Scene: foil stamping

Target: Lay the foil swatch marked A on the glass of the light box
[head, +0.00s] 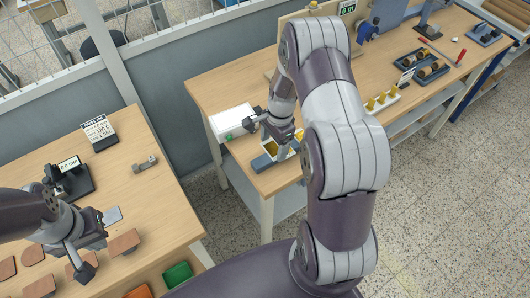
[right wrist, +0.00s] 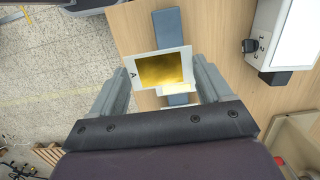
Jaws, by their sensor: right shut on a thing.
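The foil swatch marked A (right wrist: 163,69) is a pale card with a gold panel and a cream tab at its near edge. My right gripper (right wrist: 160,88) is shut on the swatch, with a finger on either side of it. The swatch is over a blue-grey stand (right wrist: 168,22); I cannot tell whether they touch. In the head view, the gold of the swatch (head: 273,148) shows below my right gripper (head: 282,133). The light box (head: 231,121) has a bright white top, clear of objects, just left of the gripper. My left gripper (head: 82,246) is over the left table, its jaw opening unclear.
The light box's marked side and dark knob (right wrist: 249,46) show in the right wrist view. White holder with yellow pieces (head: 382,101) and dark rack with brown rolls (head: 428,70) stand farther right. Brown leather pieces (head: 124,242) and a press sign (head: 99,131) are on the left table.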

